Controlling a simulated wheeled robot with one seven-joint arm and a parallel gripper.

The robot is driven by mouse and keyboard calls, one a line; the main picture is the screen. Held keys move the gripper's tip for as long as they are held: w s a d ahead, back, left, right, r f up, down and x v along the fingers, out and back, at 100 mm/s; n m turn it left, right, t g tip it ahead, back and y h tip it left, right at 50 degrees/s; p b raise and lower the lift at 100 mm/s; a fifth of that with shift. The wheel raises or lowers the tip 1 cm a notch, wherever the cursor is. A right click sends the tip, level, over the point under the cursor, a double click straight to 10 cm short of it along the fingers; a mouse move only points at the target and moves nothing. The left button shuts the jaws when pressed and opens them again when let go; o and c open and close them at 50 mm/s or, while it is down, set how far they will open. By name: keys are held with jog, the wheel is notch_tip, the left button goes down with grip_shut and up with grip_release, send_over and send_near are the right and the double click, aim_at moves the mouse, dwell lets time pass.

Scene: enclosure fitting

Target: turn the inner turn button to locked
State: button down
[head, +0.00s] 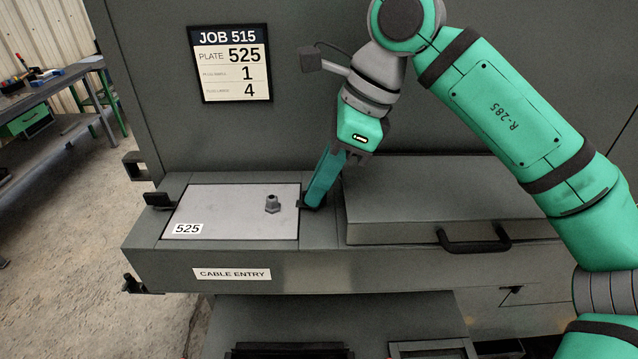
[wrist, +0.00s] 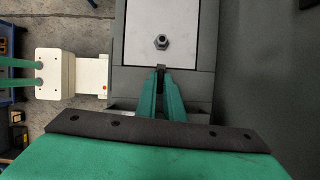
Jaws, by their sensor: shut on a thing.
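The light grey plate (head: 235,222), marked 525, lies in the cable entry opening with a grey plug (head: 272,204) standing on it. It also shows in the wrist view (wrist: 190,20). The inner turn button (head: 302,205) is a small dark piece at the plate's right edge, mostly hidden by my fingers. In the wrist view the button (wrist: 161,67) points toward the plate, its tip at the plate's edge; whether it overlaps is hard to tell. My gripper (head: 314,200) comes down from above, shut on this button. Its green fingers (wrist: 162,82) show in the wrist view.
A second dark turn button (head: 158,199) sits at the plate's left edge. A raised grey lid (head: 420,210) with a black handle (head: 473,240) stands close to the right of my gripper. A job card (head: 231,63) hangs on the wall behind. The space above the plate is clear.

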jog(key=shift+n, duration=0.5)
jog(key=c, duration=1.9)
grip_release()
jog(key=shift+d, duration=0.1)
jog(key=shift+o, duration=0.2)
jog(key=v, duration=1)
jog(key=shift+w+r, duration=0.2)
jog(key=shift+r, duration=0.15)
jog(key=shift+d, duration=0.1)
